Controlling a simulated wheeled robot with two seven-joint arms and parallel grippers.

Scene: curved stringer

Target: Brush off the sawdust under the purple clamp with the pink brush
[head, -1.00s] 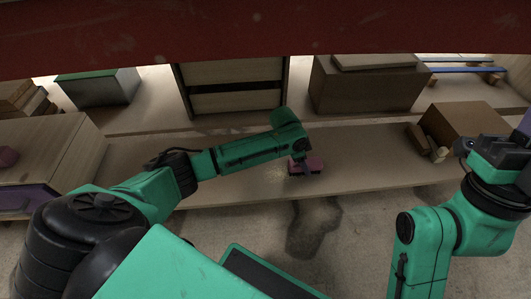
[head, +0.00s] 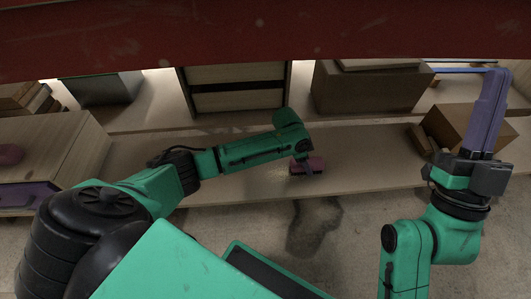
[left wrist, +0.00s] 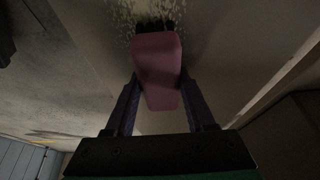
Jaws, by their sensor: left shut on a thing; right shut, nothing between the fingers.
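My left gripper (head: 303,160) is shut on the pink brush (head: 311,166), low over the plank in the middle. In the left wrist view the brush (left wrist: 158,70) sits between its fingers, with dark bristles against pale sawdust (left wrist: 140,12). The sawdust (head: 275,173) also shows faintly left of the brush in the head view. My right gripper (head: 487,112) is shut and empty, raised at the right with its long purple fingers pointing up. A bluish-purple bar (head: 452,70) lies on the back shelf; I cannot tell whether it is the purple clamp.
A brown box (head: 365,88) and a drawer unit (head: 238,90) stand at the back. Another brown box (head: 458,127) is close behind my right gripper. A wooden cabinet (head: 50,145) stands at the left. A red beam (head: 260,35) crosses the top of the head view.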

